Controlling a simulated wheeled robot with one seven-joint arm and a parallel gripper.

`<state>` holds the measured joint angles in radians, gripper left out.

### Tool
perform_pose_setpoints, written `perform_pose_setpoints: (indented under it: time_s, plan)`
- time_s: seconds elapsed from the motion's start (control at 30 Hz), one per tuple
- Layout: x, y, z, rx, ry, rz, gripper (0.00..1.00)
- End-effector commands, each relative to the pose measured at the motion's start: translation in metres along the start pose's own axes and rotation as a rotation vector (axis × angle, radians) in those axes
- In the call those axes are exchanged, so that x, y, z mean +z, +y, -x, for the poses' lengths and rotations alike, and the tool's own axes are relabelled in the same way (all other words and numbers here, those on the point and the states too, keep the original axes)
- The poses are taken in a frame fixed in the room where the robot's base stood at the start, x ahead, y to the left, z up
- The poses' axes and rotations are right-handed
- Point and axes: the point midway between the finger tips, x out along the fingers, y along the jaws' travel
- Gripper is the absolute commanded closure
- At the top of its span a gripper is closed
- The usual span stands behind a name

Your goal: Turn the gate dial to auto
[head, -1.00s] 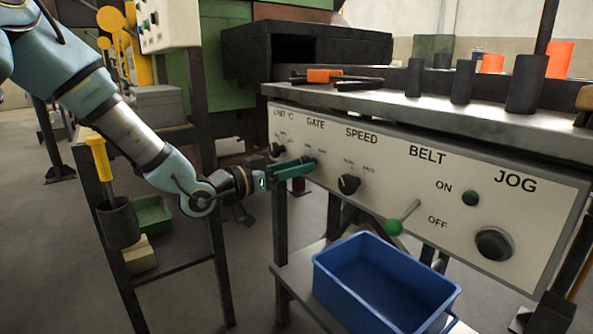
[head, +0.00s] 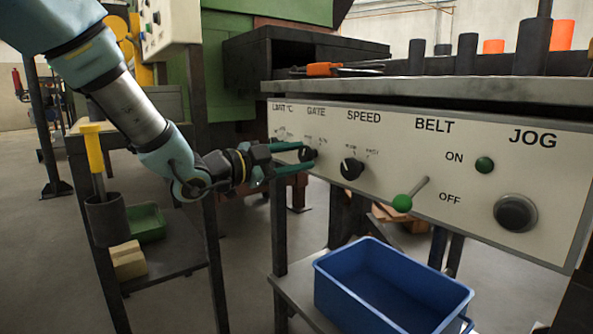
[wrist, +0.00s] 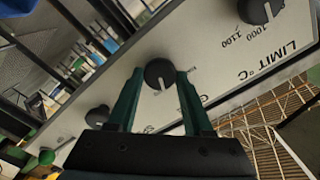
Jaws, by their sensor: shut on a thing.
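The gate dial (head: 309,154) is a round black knob under the word GATE on the white control panel (head: 400,125). My gripper (head: 306,155) is closed on it, with one green finger on each side. In the wrist view the dial (wrist: 159,73) sits between the two fingertips, with a short white pointer mark on its face. The small position labels beside the dial are partly covered by a finger and too small to read, so I cannot tell which one the mark points at.
The speed dial (head: 352,169) is just right of my gripper. A green-tipped belt lever (head: 402,202) sticks out further right, with the black jog button (head: 515,213) beyond. A blue bin (head: 390,290) stands below the panel. The limit dial (wrist: 258,10) shows in the wrist view.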

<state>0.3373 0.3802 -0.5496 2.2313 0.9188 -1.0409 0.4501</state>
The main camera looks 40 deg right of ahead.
Motion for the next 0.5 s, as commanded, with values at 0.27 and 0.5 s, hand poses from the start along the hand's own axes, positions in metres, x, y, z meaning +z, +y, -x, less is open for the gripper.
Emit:
perform_pose_setpoints:
  time_s: [0.27,0.5]
  plan:
    - [0.0023,0.0023,0.0004,0.001,-0.002,-0.146,1.00]
    - [0.0014,0.0014,0.0002,0.002,-0.002,-0.200,1.00]
